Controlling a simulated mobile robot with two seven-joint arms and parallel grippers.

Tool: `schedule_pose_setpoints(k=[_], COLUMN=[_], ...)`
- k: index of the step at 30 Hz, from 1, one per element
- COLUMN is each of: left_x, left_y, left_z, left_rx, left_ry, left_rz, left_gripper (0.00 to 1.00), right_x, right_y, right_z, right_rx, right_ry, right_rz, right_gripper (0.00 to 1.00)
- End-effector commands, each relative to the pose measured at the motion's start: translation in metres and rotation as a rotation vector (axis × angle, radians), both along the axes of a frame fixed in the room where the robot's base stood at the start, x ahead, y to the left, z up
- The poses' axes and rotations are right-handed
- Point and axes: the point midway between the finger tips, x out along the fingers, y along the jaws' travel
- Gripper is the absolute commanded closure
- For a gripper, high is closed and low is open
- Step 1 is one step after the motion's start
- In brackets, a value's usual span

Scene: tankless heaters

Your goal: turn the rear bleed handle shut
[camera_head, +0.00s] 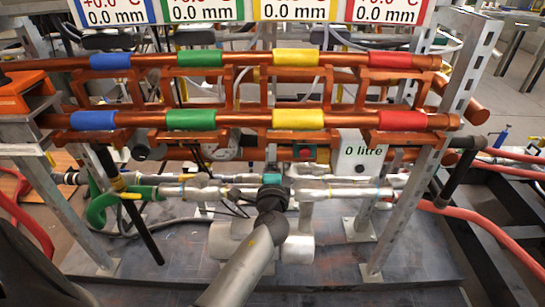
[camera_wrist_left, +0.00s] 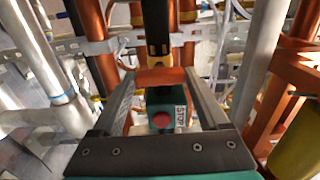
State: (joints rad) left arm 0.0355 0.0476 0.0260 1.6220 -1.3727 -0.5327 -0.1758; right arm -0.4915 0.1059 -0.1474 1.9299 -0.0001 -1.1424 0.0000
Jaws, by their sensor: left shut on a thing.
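My left gripper (camera_head: 272,180) is low in the middle of the pipe frame in the head view, and its fingers are mostly hidden there. In the left wrist view my left gripper (camera_wrist_left: 160,80) has its two grey fingers on either side of an orange piece (camera_wrist_left: 160,77), which appears to be the rear bleed handle. A black part with a yellow mark (camera_wrist_left: 158,35) rises just beyond that piece. The handle cannot be made out in the head view, so its angle is unclear. My right gripper is not in view.
A red stop button (camera_wrist_left: 161,119) on a green box sits close between my left fingers in the wrist view. Copper pipes (camera_head: 250,119) with coloured bands cross above my gripper. Grey uprights (camera_head: 410,190) stand at the sides. A red hose (camera_head: 480,225) runs at right.

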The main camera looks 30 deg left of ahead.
Motion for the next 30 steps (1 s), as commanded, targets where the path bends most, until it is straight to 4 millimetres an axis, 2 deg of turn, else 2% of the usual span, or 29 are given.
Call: schedule_pose_setpoints(k=[9, 10, 15, 25, 30], left_x=[0.0, 0.0, 0.0, -0.003, -0.021], left_y=[0.002, 0.002, 0.001, -0.002, -0.013], left_z=[0.002, 0.002, 0.001, 0.0, 0.0], left_rx=[0.004, 0.004, 0.002, 0.001, -0.001], left_ry=[-0.002, -0.002, -0.002, 0.001, 0.002], left_rz=[0.004, 0.004, 0.002, 0.0, -0.001], left_gripper=[0.78, 0.19, 0.0, 0.0, 0.0], right_x=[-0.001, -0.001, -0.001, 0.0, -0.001], right_y=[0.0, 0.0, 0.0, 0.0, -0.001], right_z=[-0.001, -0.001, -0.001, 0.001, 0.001], right_rx=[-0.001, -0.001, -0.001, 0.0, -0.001], right_ry=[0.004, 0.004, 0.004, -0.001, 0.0], right_rz=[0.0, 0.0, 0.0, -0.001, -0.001], right_gripper=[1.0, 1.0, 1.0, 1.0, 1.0])
